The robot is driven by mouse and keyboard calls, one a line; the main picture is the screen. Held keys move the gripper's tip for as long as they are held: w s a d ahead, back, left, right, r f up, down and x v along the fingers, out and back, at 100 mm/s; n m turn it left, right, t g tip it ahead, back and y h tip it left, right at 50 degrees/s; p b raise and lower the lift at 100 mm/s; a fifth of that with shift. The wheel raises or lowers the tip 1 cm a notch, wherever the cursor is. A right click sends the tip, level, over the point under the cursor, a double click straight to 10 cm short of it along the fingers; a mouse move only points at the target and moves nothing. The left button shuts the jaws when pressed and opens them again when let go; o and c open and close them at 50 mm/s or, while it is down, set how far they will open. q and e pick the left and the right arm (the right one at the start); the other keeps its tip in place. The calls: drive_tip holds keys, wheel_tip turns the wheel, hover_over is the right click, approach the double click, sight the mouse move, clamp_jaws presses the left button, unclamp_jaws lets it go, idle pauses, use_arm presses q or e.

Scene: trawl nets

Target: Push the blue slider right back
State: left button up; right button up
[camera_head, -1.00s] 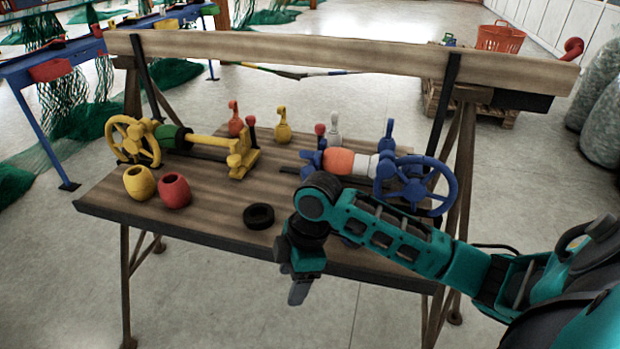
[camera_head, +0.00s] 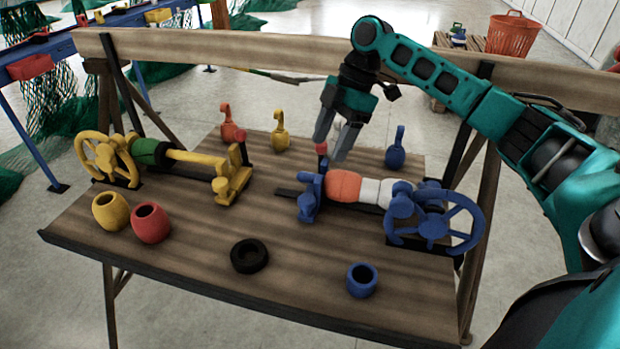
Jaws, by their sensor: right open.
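White floats (camera_head: 374,191) follow, then the blue handwheel (camera_head: 436,222). A red-knobbed lever (camera_head: 321,149) stands just behind the slider. My right gripper (camera_head: 334,147) is open and empty, pointing down above and behind the slider and float, with its fingers near the red knob. My left gripper is not in view.
A yellow device (camera_head: 232,186) with its own handwheel stands at left. Yellow (camera_head: 110,211), red (camera_head: 151,223) and blue (camera_head: 362,281) pots and a black ring (camera_head: 249,257) lie in front. Red (camera_head: 231,124), yellow (camera_head: 280,132) and blue (camera_head: 396,149) hooked pieces stand behind. The table's middle is clear.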

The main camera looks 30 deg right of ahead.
sight(307, 198)
drive_tip(key=b+x, duration=0.1)
drive_tip(key=x, duration=1)
drive_tip(key=shift+f, duration=0.2)
drive_tip(key=shift+a+f, duration=0.25)
drive_tip(key=shift+f, duration=0.3)
drive_tip(key=shift+c, duration=0.3)
clamp_jaws()
